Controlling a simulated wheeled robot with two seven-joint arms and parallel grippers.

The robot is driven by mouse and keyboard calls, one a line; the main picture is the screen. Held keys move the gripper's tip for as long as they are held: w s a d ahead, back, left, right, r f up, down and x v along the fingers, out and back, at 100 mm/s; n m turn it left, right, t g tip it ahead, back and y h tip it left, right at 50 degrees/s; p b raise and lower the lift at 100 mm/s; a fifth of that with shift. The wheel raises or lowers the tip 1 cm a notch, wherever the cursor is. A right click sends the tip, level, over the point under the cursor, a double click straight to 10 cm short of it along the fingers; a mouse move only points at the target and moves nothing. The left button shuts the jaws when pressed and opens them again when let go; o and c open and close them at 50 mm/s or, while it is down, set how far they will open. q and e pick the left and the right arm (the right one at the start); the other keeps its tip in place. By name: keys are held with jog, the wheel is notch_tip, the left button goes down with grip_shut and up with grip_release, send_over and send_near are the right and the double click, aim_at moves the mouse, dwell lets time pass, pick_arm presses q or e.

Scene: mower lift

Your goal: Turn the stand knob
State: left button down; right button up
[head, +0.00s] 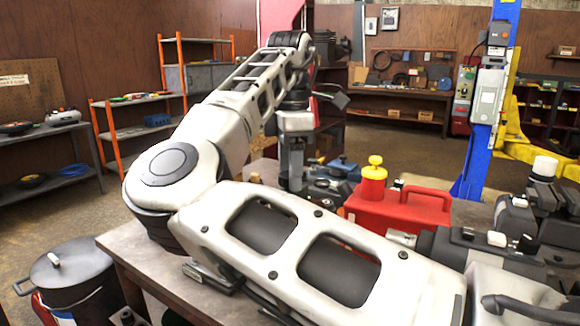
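My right arm crosses the view from the lower right, bends at an elbow on the left and reaches up over the workbench (130,241). Its gripper (291,183) appears to hang down behind the forearm, over dark items on the bench. The fingers are small and partly overlapped, so whether they are open or shut is unclear. I cannot single out the stand knob; it may be among the dark parts near the gripper or hidden by my arm. My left gripper is not in view.
A red can (398,208) with a yellow cap (375,161) stands right of the gripper. Dark equipment (519,222) with white knobs fills the right. A blue lift post (479,150) rises behind. A lidded black bin (71,266) stands at the lower left. The middle floor is clear.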

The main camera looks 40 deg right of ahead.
notch_tip(320, 180, up, 16)
dwell(0.6)
jog(key=shift+f, duration=0.1)
dwell(0.4)
